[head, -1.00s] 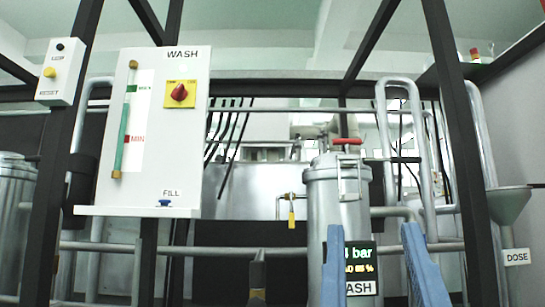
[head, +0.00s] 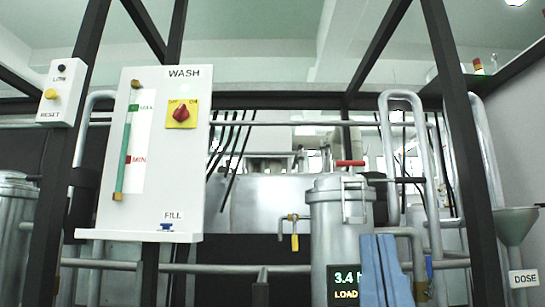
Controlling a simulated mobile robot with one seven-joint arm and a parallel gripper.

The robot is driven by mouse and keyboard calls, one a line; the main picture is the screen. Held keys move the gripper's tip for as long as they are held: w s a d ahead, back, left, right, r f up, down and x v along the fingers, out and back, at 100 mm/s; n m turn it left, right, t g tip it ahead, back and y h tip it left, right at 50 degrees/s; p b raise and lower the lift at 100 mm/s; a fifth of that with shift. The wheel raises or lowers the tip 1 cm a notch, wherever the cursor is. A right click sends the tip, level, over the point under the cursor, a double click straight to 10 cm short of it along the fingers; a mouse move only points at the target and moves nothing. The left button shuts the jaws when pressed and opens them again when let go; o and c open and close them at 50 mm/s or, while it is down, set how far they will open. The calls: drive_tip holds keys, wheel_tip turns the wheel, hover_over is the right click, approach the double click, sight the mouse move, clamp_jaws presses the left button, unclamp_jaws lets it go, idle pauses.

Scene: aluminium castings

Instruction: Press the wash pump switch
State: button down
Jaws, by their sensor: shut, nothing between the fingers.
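The white WASH panel (head: 180,95) stands at the left of the head view. Its red rotary switch (head: 181,114) sits on a yellow square plate at the panel's upper right. My gripper (head: 378,240) shows as two blue fingers at the bottom right. The fingers are together with nothing between them. They point upward, well to the right of the panel and below the switch, apart from both. They cover part of a dark display (head: 342,283) reading "3.4" and "LOAD".
A sight tube (head: 123,155) with a MIN mark and a blue FILL knob (head: 166,226) are on the panel. A small box (head: 61,93) with a yellow RESET button hangs left. A steel canister (head: 335,220) stands behind my fingers. Dark frame posts (head: 460,150) and pipes surround it.

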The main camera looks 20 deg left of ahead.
wheel_tip(320, 180, up, 66)
drive_tip(key=p, duration=6.4)
drive_tip(key=shift+r, duration=0.15)
drive_tip(key=shift+a, duration=0.15)
